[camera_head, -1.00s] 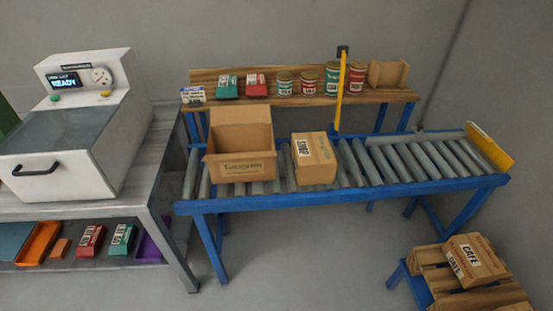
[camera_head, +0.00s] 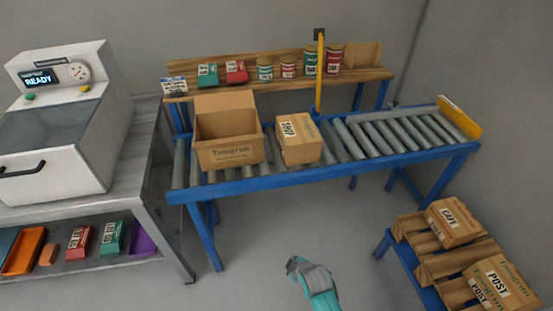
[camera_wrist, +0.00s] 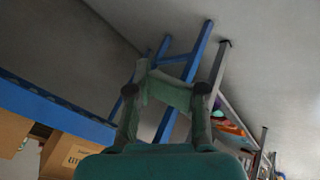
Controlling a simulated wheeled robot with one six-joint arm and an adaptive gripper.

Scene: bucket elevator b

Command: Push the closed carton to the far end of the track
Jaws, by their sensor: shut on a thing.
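The closed carton (camera_head: 303,152) is brown with a white label and stands on the roller track (camera_head: 375,141), just right of an open-topped carton (camera_head: 230,154). The track's right end has a yellow end plate (camera_head: 459,116). My gripper (camera_head: 292,265), grey and teal, is low in front of the track, well apart from the closed carton. Its fingers (camera_wrist: 165,90) show in the wrist view with a pale green piece between them. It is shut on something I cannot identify. A carton (camera_wrist: 65,155) shows at the wrist view's lower left; I cannot tell which.
A raised yellow bar (camera_head: 319,75) stands behind the track, near the closed carton. A back shelf (camera_head: 275,89) holds tins and small boxes. A blue stand with slats (camera_head: 437,266) and labelled cartons is at lower right. A machine stands on a bench at left. The rollers right of the carton are clear.

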